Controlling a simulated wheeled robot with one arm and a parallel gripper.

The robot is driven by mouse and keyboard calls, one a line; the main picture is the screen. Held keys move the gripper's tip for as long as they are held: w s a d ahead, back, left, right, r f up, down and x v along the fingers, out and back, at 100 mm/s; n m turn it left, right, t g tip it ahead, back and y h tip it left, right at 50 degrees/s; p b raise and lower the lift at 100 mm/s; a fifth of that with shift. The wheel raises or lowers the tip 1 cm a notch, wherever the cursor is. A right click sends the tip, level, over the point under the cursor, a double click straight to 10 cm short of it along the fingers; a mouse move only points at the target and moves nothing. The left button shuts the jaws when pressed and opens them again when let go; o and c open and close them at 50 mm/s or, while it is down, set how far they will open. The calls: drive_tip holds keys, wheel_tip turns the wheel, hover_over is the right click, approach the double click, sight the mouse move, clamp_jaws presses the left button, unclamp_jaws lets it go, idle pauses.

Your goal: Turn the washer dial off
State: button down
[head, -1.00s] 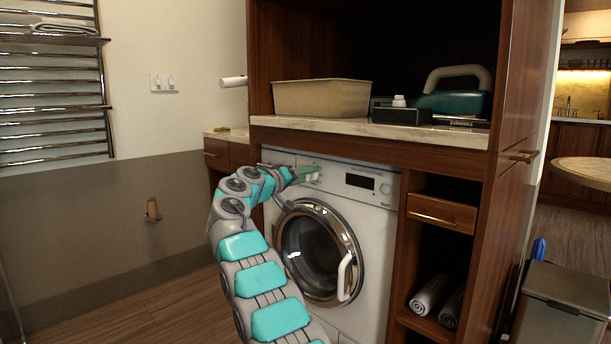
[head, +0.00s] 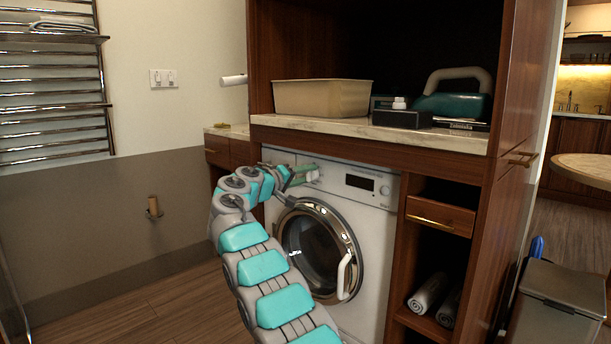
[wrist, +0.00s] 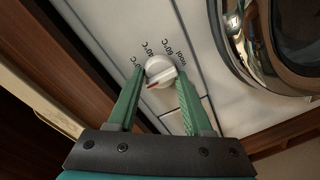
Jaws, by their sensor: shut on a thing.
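The white washer (head: 376,232) is built in under the counter, with its round glass door shut. Its white dial (wrist: 160,71) shows in the wrist view, with a red mark pointing toward the lower left. Printed labels, including 40°C, 60°C and wool, surround it. My gripper (wrist: 162,76) has one green finger on each side of the dial and is shut on it. In the head view my gripper (head: 303,174) is at the upper left of the washer's front panel and mostly hides the dial.
The door's chrome rim (wrist: 236,30) is close to the right finger in the wrist view. The marble counter (head: 400,133) overhangs the washer and bears a beige bin (head: 321,98). A drawer (head: 440,214) is at the right. Floor is clear at the left.

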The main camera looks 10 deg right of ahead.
drive_tip(key=shift+f, duration=0.1)
drive_tip(key=shift+c, duration=1.6)
unclamp_jaws()
drive_tip(key=shift+s+a, duration=0.1)
drive_tip(key=b+v, duration=0.1)
drive_tip(key=v, duration=0.6)
drive_tip(key=shift+s+a, duration=0.15)
drive_tip(key=shift+a, duration=0.1)
